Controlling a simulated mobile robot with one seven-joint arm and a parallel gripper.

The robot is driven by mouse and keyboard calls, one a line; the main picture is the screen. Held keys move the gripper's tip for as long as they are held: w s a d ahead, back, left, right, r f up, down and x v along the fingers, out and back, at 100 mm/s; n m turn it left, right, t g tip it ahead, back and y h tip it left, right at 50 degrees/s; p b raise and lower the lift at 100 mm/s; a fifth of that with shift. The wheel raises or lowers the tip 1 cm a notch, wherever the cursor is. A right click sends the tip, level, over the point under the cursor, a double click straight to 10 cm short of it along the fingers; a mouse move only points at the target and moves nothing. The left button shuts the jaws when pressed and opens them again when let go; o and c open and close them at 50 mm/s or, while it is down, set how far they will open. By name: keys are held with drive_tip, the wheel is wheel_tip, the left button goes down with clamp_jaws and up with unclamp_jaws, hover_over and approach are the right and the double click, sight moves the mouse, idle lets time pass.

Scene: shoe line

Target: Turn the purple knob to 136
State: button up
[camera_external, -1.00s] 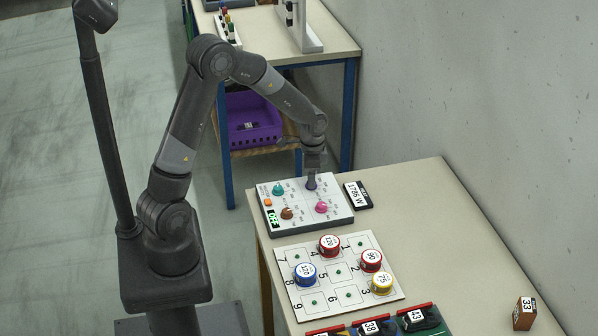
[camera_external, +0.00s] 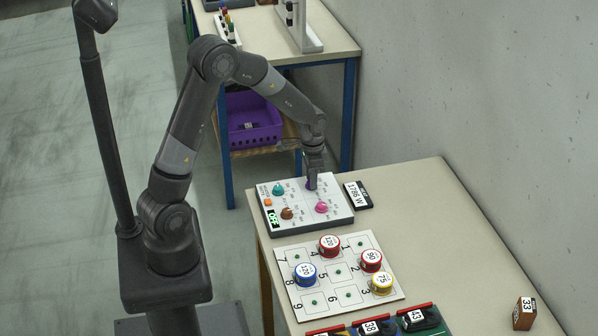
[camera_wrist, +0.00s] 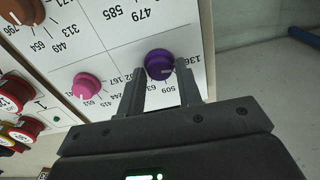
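The purple knob (camera_wrist: 158,64) stands on the white dial panel (camera_external: 335,213), at its far right corner in the external view. My gripper (camera_wrist: 160,72) has one finger on each side of the knob, with the fingertips at its sides, and looks closed on it. A pale mark on the knob points right in the wrist view, roughly toward a label beginning "13", partly hidden by the right finger. Labels 509, 639 and 167 are near the fingers. In the external view my gripper (camera_external: 312,180) reaches down onto the knob and hides most of it.
A numbered board (camera_external: 320,295) with round tins is in front.

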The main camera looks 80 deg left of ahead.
drive_tip(key=o, duration=0.3)
wheel_tip(320, 180, up, 11)
drive_tip(key=shift+f, duration=0.1)
idle(0.4)
idle(0.4)
drive_tip(key=s+d+r+t, duration=0.3)
drive_tip(key=s+d+r, duration=0.6)
drive_tip(key=d+r, duration=0.1)
drive_tip(key=s+d+t, duration=0.1)
drive_tip(key=s+d, duration=0.1)
drive_tip(key=s, duration=0.2)
drive_tip(key=s+d+r, duration=0.1)
drive_tip(key=s+d, duration=0.1)
drive_tip(key=s, duration=0.2)
drive_tip(key=s+d+r+t, duration=0.1)
drive_tip(key=s+d, duration=0.2)
drive_tip(key=s, duration=0.1)
drive_tip(key=shift+r+t, duration=0.1)
drive_tip(key=shift+t, duration=0.2)
